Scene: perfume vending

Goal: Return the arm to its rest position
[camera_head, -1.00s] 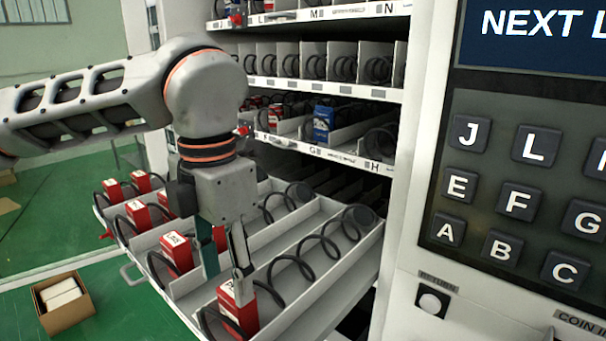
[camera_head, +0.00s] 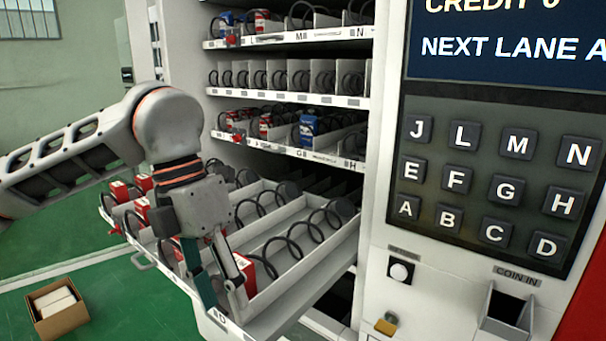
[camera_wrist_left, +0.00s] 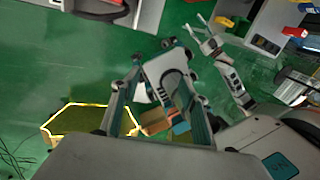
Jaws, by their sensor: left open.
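My left gripper (camera_head: 222,303) is open and empty over the front edge of the pulled-out vending drawer (camera_head: 300,306). One teal finger and one grey finger hang apart and point down. A red box (camera_head: 246,272) stands in the drawer's lane just behind the grey finger; the fingers hide part of it. My left arm comes in from the left. The left wrist view shows its teal and grey finger links around the floor. A slim jointed arm (camera_wrist_left: 226,68), probably my right, also shows there; its end is too small to read.
More red boxes (camera_head: 120,190) stand in the drawer's left lanes. Shelves with coils and a blue box (camera_head: 308,128) rise behind. A keypad panel (camera_head: 480,185) is at the right. An open carton (camera_head: 60,308) lies on the green floor, which is clear around it.

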